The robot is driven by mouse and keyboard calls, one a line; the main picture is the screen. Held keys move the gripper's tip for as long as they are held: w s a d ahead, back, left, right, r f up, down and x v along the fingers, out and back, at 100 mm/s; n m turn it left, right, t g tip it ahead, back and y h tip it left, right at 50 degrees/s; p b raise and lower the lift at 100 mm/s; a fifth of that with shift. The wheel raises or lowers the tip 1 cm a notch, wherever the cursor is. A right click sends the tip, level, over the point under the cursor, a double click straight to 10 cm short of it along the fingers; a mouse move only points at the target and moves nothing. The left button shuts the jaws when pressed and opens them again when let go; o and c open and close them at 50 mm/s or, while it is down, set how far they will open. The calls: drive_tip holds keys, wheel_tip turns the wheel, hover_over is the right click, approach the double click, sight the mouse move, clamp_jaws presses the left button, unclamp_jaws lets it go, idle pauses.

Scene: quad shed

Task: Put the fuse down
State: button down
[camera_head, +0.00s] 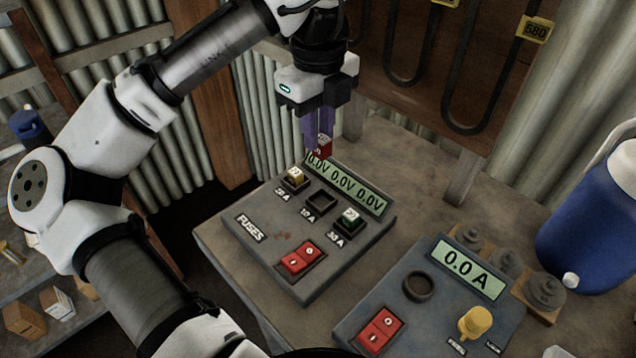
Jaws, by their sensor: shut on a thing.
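My gripper (322,128) points down behind the fuse panel's display. Its purple fingers are shut on a red fuse (324,146), held at or just behind the top edge of the display; I cannot tell whether the fuse touches anything. The fuse panel (270,255) is a grey box with three sockets. The panel display (345,187) reads 0.0V three times.
A second grey box (415,325) with a 0.0 A display (467,268), red switch and yellow knob stands at front right. Grey weights (545,292) and a blue jug (595,215) are to its right. Bare bench (415,195) lies behind the panel, before a wooden board (420,85).

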wheel_tip(320, 180, down, 12)
drive_tip(key=shift+r+p, duration=0.2)
drive_tip(key=shift+p, duration=0.2)
drive_tip(key=shift+f, duration=0.1)
drive_tip(key=c, duration=1.3)
unclamp_jaws()
wheel_tip(320, 180, up, 12)
drive_tip(key=shift+r+b, duration=0.1)
drive_tip(key=shift+b, duration=0.2)
